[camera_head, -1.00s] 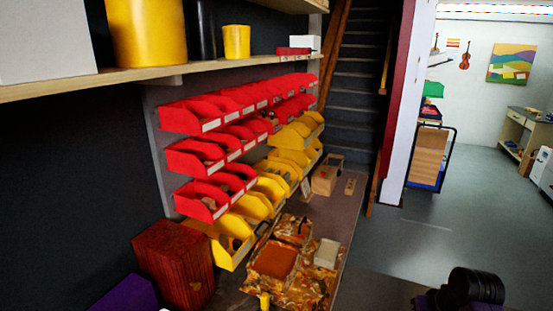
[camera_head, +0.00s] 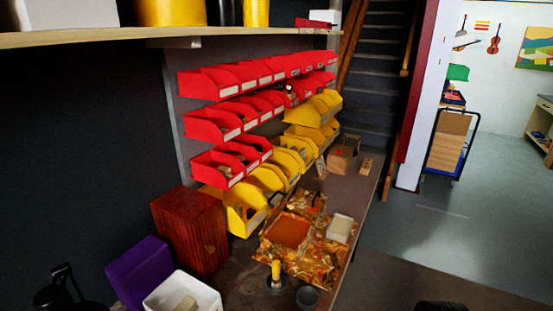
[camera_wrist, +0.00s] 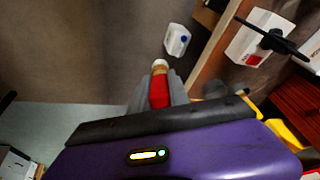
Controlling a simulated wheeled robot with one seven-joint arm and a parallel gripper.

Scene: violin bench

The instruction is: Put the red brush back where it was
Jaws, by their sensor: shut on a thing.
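The red brush (camera_wrist: 159,92) shows in the wrist view, with a pale tip pointing away from me. My gripper (camera_wrist: 158,85) is shut on it; its grey fingers lie on both sides of the red part. The lower end of the brush is hidden behind the dark front of my wrist. Neither the brush nor my gripper can be made out in the head view, where only a dark part of my arm shows at the bottom edge. Which spot the brush came from cannot be told from these frames.
Red bins (camera_head: 212,125) and yellow bins (camera_head: 246,212) line the wall.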

